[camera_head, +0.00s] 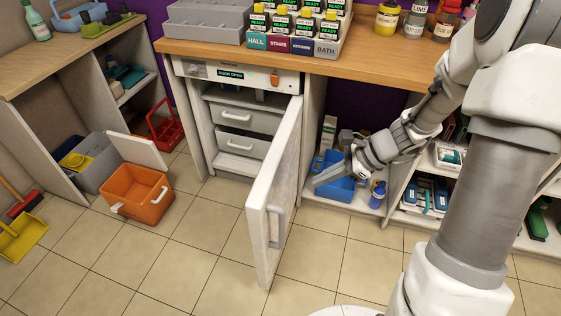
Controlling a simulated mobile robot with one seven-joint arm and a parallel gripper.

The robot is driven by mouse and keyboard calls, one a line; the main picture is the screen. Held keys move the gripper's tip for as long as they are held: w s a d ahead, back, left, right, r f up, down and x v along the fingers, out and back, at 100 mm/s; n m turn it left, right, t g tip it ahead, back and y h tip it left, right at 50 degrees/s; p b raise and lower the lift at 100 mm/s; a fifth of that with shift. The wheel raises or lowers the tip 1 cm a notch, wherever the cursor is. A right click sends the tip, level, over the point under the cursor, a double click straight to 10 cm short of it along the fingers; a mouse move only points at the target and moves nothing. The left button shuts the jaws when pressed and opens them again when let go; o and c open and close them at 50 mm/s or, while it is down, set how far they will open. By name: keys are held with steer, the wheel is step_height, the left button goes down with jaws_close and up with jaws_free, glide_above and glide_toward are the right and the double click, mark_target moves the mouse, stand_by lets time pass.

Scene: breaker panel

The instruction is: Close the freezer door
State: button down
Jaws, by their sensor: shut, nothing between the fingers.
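The freezer (196,119) stands under the counter with its white door (281,184) swung wide open toward me, hinged on the right side. A light grey handle (278,226) is on the door's right-hand face. Inside, white drawers (243,120) show. A label on the top panel (228,74) reads "DOOR OPEN". My gripper (318,182) is shut and empty, to the right of the door and apart from it, in front of the blue bin on the low shelf.
A blue bin (340,188) and bottles sit on the shelf at right.

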step_height(320, 180, down, 3)
steer(key=w+m, duration=0.2)
steer(key=b, duration=0.5)
glide_toward(271, 193)
step_height(271, 193, down, 4)
steer(key=a, duration=0.2)
steer(key=shift+w+a+f+y, duration=0.1)
steer(key=shift+w+a+y, duration=0.1)
steer(key=shift+a, duration=0.2)
steer(key=shift+w+a+f+y, duration=0.1)
steer(key=shift+w+a, duration=0.05)
steer(key=shift+a, duration=0.3)
steer(key=shift+t, duration=0.3)
